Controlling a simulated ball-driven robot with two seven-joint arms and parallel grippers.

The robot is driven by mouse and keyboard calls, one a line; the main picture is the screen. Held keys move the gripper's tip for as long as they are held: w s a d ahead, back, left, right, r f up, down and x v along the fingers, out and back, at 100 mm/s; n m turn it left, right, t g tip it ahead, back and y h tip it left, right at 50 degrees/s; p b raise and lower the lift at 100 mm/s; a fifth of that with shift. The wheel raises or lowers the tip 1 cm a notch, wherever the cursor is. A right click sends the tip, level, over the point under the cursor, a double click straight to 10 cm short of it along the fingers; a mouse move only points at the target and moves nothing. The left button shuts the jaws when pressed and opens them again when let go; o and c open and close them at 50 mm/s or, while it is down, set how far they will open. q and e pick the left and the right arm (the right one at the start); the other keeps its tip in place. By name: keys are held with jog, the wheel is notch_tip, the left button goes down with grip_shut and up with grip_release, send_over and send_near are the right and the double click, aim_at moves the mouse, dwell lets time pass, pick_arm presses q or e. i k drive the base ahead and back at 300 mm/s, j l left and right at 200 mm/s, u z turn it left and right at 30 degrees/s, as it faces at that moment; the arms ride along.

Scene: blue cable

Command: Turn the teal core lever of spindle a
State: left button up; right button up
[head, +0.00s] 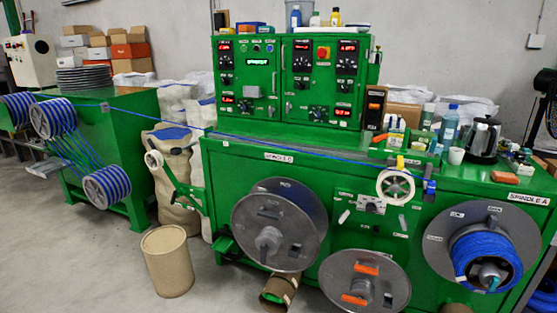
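Spindle A is at the right of the green machine, under a label reading SPINDLE A (527,198). It carries a large grey flanged reel (440,236) wound with blue cable (475,252). A small teal lever (493,284) shows at the front of the reel's grey core, low on its right side. The lever is small here, and its exact angle is hard to tell. Neither of my grippers can be made out in the head view, and nothing is seen touching the reel or the lever.
A grey reel (279,222) hangs at spindle C, and another with orange bars (364,283) hangs lower. Bottles (449,124) and a kettle (483,137) stand on the bench. A brown drum (167,262) stands on the floor.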

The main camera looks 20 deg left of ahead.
aim_at(493, 283)
jog(key=l, duration=0.5)
jog(key=k+l+u, duration=0.15)
jog(key=l, duration=0.85)
jog(key=k+l+u, duration=0.1)
jog(key=l, duration=0.35)
jog(key=k+l, duration=0.1)
jog(key=l, duration=0.4)
jog(key=l+u, duration=0.15)
jog(key=l, duration=0.35)
jog(key=k+l, duration=0.2)
jog(key=l, duration=0.25)
